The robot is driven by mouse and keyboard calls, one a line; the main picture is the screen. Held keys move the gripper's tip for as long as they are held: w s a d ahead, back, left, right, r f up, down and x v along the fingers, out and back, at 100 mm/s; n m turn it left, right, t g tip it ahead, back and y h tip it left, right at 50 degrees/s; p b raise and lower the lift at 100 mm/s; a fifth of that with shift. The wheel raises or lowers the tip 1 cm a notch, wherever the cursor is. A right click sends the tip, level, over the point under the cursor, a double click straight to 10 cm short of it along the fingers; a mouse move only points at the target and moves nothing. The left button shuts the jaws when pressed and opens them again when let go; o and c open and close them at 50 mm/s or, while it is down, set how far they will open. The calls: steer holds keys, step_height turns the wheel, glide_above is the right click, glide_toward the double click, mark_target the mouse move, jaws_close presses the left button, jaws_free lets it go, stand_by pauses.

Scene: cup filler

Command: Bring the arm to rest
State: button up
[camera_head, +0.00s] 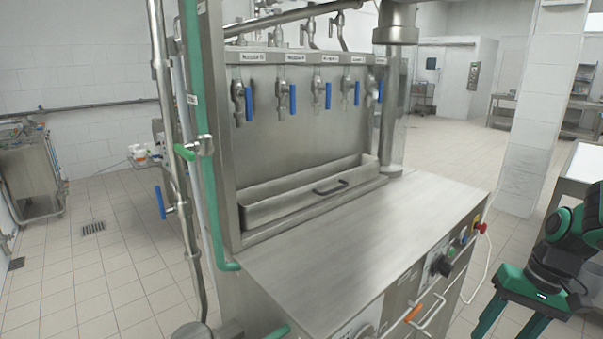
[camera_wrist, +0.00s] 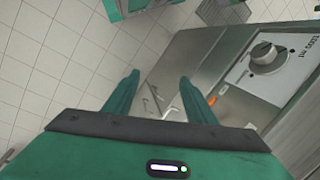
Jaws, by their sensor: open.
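My gripper (camera_head: 510,318) is at the lower right of the head view, beside the right end of the steel filling machine (camera_head: 330,240). It is green with a dark wrist, and its fingers point down and run out of the frame. In the wrist view my gripper (camera_wrist: 158,85) shows two green fingers standing apart with nothing between them. The machine's front panel with a dial (camera_wrist: 265,56) lies beyond the fingers to the right. My gripper appears apart from the machine.
The machine carries several blue-handled taps (camera_head: 292,98) above a steel trough (camera_head: 310,192). Its front has handles (camera_head: 430,312), a knob and buttons (camera_head: 478,227). A white pillar (camera_head: 532,110) and a table (camera_head: 580,165) stand at right. Tiled floor (camera_head: 430,150) is free behind the machine.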

steer(key=s+r+h, duration=0.1)
steer(key=s+r, duration=0.2)
steer(key=s, duration=0.2)
steer(key=s+r+m+h, duration=0.1)
steer(key=s+r, duration=0.3)
steer(key=s, duration=0.2)
steer(key=shift+s+a+h, duration=0.25)
steer(key=shift+a+h, duration=0.05)
steer(key=shift+a, duration=0.1)
